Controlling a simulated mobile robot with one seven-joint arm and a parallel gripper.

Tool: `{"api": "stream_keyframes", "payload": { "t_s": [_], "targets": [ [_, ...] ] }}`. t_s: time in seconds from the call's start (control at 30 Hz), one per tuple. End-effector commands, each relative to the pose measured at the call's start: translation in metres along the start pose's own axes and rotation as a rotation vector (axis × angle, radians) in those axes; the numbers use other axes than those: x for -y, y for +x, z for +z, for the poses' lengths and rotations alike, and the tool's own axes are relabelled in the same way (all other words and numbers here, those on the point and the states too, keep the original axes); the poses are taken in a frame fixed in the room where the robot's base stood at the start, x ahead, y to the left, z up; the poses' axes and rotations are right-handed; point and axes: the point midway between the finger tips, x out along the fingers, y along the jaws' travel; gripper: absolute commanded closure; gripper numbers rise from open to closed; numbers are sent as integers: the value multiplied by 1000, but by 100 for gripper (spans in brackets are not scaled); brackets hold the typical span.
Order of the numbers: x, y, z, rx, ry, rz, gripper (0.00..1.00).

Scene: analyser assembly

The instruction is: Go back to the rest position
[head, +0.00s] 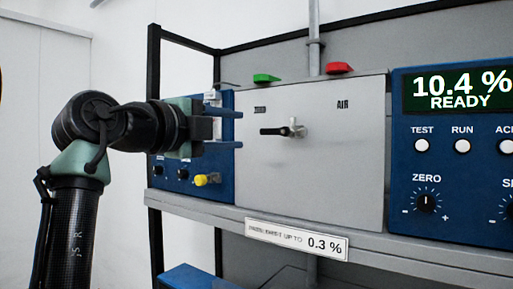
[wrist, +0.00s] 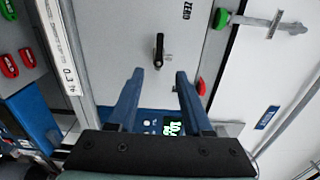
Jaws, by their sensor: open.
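My gripper (head: 240,128) is open and empty, its two blue fingers one above the other in front of the left part of a grey valve panel (head: 330,165). In the wrist view my gripper (wrist: 159,75) has its fingers apart with nothing between them. The panel's black lever (head: 274,131) lies to the right of the fingertips and points left toward the ZERO mark. The lever (wrist: 159,50) shows beyond the fingertips in the wrist view, untouched as far as I can see.
A blue analyser (head: 455,175) at the right reads 10.4 % READY. A blue unit (head: 220,182) with a yellow knob (head: 207,180) sits behind my gripper. Green (head: 266,78) and red (head: 338,68) handles stand above the panel. A shelf edge (head: 380,253) with a 0.3 % label runs below.

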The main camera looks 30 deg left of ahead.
Motion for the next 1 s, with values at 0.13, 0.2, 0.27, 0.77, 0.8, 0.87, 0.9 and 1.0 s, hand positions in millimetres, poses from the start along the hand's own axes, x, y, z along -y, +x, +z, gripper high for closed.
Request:
{"api": "stream_keyframes", "payload": {
  "t_s": [0.13,0.2,0.27,0.77,0.8,0.87,0.9,1.0],
  "targets": [
    [0,0,0,0,0,0,50],
    [-1,1,-1,0,-5,-2,50],
    [-3,5,-7,1,-30,-10,50],
    [-21,5,-200,-125,-834,-419,50],
    [-20,-6,-216,-161,-910,-458,50],
    [-19,-26,-240,-222,-1023,-515,50],
    [-18,-40,-254,-266,-1093,-549,50],
    [-15,-76,-282,-376,-1247,-619,50]
  ]
}}
